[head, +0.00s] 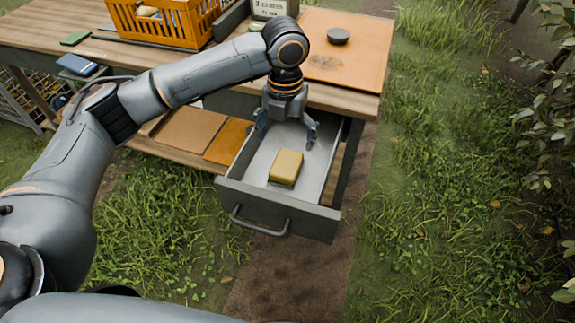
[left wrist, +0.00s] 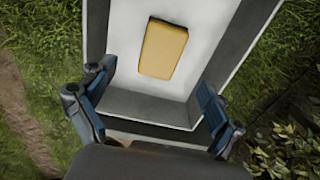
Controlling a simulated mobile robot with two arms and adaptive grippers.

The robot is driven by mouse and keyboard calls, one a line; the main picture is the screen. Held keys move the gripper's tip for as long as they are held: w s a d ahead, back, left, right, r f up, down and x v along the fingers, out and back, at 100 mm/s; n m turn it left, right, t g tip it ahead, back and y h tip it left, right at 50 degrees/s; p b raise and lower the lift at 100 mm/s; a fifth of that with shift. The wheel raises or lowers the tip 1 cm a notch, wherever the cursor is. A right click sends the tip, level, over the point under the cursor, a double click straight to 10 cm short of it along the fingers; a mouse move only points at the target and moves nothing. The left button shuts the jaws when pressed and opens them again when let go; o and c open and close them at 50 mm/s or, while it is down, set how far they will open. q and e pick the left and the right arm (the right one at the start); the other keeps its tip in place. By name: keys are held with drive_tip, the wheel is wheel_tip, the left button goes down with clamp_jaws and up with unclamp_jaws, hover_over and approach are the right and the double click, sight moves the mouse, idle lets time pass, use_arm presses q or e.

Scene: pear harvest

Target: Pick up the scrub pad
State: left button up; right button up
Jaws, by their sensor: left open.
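The scrub pad (head: 286,167) is a yellow block with a darker edge. It lies flat on the floor of an open grey drawer (head: 262,201), towards the drawer's front. My left gripper (head: 285,134) is open and empty over the back part of the drawer, behind the pad and apart from it. In the left wrist view the pad (left wrist: 163,48) lies ahead of the spread fingers (left wrist: 150,108), with bare drawer floor between. My right gripper is in neither view.
The drawer's side walls and front handle (head: 260,226) surround the pad. Above stands a wooden table (head: 40,27) with an orange crate (head: 165,27), a scale (head: 268,8), an orange mat (head: 350,60) and a dark round object (head: 338,36). Grass lies right of the drawer.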

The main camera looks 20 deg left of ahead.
sight(287, 162)
use_arm(q)
wheel_tip(287, 162, down, 3)
drive_tip(key=shift+d+f+b, duration=0.15)
drive_tip(key=shift+f+b, duration=0.65)
drive_tip(key=shift+f, duration=2.1)
drive_tip(key=c, duration=1.3)
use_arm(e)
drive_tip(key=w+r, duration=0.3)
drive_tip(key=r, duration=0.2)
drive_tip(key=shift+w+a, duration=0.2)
use_arm(q)
drive_tip(key=shift+r, duration=0.15)
wheel_tip(287, 162, up, 10)
drive_tip(key=shift+f+p, duration=0.1)
drive_tip(key=shift+p, duration=0.85)
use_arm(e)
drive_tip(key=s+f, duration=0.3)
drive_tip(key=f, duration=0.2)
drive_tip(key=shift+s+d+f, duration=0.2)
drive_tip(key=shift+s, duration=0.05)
